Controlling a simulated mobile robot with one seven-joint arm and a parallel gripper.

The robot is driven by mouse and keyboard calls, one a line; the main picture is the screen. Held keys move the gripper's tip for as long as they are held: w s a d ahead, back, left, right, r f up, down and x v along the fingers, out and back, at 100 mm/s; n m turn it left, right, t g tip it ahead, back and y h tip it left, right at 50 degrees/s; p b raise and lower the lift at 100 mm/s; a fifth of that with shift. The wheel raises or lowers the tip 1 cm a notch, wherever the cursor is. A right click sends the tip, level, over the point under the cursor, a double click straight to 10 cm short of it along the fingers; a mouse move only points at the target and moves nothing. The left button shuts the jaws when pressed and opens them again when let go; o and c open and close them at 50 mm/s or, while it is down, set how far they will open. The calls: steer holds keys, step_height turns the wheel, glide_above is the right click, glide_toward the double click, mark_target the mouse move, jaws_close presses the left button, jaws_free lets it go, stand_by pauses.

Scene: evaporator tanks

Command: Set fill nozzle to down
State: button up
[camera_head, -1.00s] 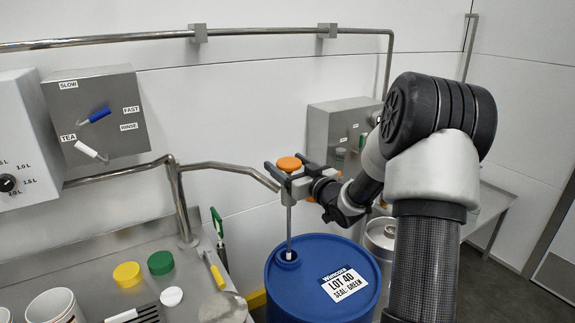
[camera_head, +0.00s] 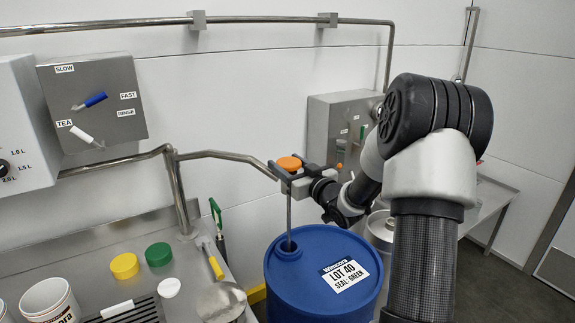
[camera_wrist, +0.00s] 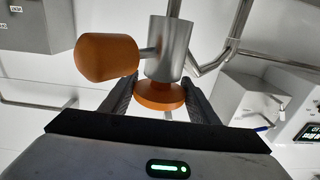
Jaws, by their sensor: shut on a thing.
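The fill nozzle (camera_head: 290,210) is a thin grey upright rod with an orange knob (camera_head: 288,162) at its top. Its lower end meets the opening in the top of the blue drum (camera_head: 300,275); the tip is hidden there. My gripper (camera_head: 283,175) is at the upper part of the nozzle, just under the orange knob. In the wrist view, the black fingers of my gripper (camera_wrist: 160,100) are on either side of an orange disc (camera_wrist: 160,95) below a silver cylinder (camera_wrist: 170,48). A larger orange knob (camera_wrist: 106,58) sticks out from the cylinder's left side.
A bent steel pipe (camera_head: 225,155) runs along the wall close to my gripper. A grey box (camera_head: 340,125) stands behind my arm. The counter at left holds yellow (camera_head: 124,265) and green (camera_head: 158,254) lids, a white cup (camera_head: 50,302) and a scoop (camera_head: 221,300).

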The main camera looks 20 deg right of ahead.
steer(key=shift+s+f, duration=0.1)
steer(key=shift+f, duration=0.25)
steer(key=o, duration=1.5)
steer(key=shift+r, duration=0.1)
steer(key=v, duration=1.7)
steer(key=shift+s+d+r, duration=0.1)
steer(key=shift+s+r, duration=0.05)
steer(key=shift+r, duration=0.05)
steer(key=shift+s, duration=0.1)
